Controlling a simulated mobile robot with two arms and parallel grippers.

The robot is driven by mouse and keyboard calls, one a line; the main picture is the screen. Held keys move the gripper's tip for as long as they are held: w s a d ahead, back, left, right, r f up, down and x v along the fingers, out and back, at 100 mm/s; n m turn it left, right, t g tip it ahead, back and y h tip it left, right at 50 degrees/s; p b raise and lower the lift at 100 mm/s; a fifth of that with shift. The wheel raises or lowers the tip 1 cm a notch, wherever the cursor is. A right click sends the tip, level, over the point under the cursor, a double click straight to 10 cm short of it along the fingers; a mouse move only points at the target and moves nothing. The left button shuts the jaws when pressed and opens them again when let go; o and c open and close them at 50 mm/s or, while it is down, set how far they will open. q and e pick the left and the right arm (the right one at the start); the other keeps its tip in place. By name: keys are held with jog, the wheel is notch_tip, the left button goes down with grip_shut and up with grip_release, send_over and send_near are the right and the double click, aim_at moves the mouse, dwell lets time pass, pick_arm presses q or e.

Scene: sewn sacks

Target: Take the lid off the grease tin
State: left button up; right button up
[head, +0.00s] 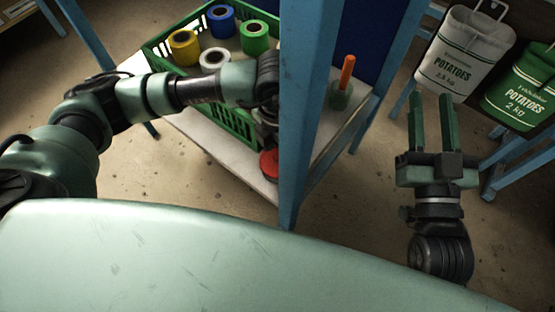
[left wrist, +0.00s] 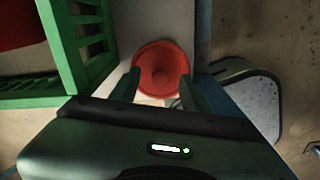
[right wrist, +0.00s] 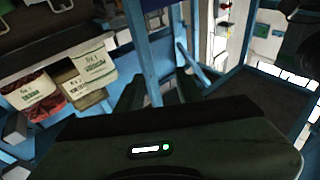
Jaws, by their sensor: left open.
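In the head view the red lid (head: 269,164) is partly hidden by a blue post. The tin's body under it is hardly visible. My left gripper (left wrist: 160,78) is open, one finger on each side of the lid; I cannot tell whether they touch it. In the head view it is mostly hidden behind my forearm and the post. My right gripper (head: 431,100) is open and empty, over the floor at the right, far from the tin.
A green crate (head: 232,124) with rolls of coloured tape stands left of the tin. A blue post (head: 303,110) rises close in front. Potato sacks (head: 465,48) stand at the right.

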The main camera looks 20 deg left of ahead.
pick_arm(q)
jog(key=shift+f, duration=0.35)
grip_shut()
pick_arm(e)
jog(key=shift+s+r+t, duration=0.15)
jog(key=shift+r+t, duration=0.25)
jog(key=shift+r, duration=0.15)
pick_arm(q)
jog(key=shift+r, duration=0.2)
